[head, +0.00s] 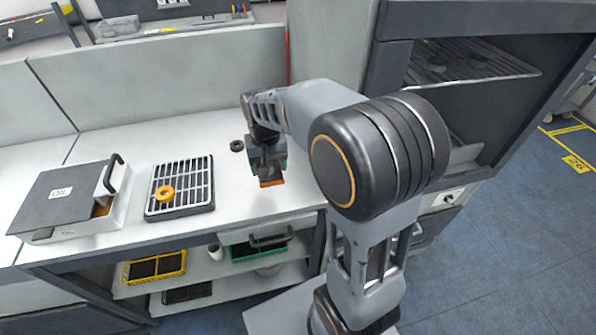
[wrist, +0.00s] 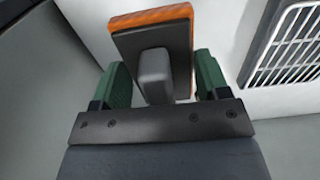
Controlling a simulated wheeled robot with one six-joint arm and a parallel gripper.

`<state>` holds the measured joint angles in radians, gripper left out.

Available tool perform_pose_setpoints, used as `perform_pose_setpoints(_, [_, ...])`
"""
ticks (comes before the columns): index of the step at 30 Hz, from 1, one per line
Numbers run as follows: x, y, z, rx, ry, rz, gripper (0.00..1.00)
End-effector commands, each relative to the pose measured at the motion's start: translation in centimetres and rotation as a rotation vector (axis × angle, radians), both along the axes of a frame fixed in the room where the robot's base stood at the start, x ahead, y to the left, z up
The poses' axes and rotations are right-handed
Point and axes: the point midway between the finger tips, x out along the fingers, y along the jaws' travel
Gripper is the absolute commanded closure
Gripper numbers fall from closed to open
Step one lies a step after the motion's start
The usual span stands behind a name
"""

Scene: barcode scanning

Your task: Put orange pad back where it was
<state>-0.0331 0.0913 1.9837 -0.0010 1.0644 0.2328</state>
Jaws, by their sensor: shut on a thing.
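The orange pad (head: 271,183) shows just below my gripper (head: 267,163), over the white counter to the right of the slatted rack. In the wrist view the pad (wrist: 152,17) has an orange face, a dark backing and a grey grip block (wrist: 154,72). My gripper (wrist: 160,80) is shut on the grip block, with a green finger on each side. I cannot tell whether the pad touches the counter.
A slatted rack (head: 182,208) holds an orange ring (head: 165,194). A dark ring (head: 237,146) lies behind my gripper. An oil box (head: 75,197) with a handle stands at the left. Yellow (head: 155,268) and green trays sit on the shelf below. An oven-like cabinet (head: 390,65) stands at the right.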

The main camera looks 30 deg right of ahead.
Motion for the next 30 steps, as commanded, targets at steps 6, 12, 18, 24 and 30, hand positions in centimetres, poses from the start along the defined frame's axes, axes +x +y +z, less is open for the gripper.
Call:
perform_pose_setpoints(6, [1.2,-5.6,-2.3,0.000,0.005,-0.007,0.54])
perform_pose_setpoints(12, [1.9,-8.3,-5.7,0.001,0.005,-0.002,0.54])
perform_pose_setpoints(18, [2.2,-9.7,-7.3,0.000,0.002,-0.001,0.54])
perform_pose_setpoints(24, [2.4,-10.5,-8.4,0.001,0.003,-0.003,0.54])
perform_pose_setpoints(30, [2.4,-10.7,-11.0,0.001,0.003,-0.001,0.54])
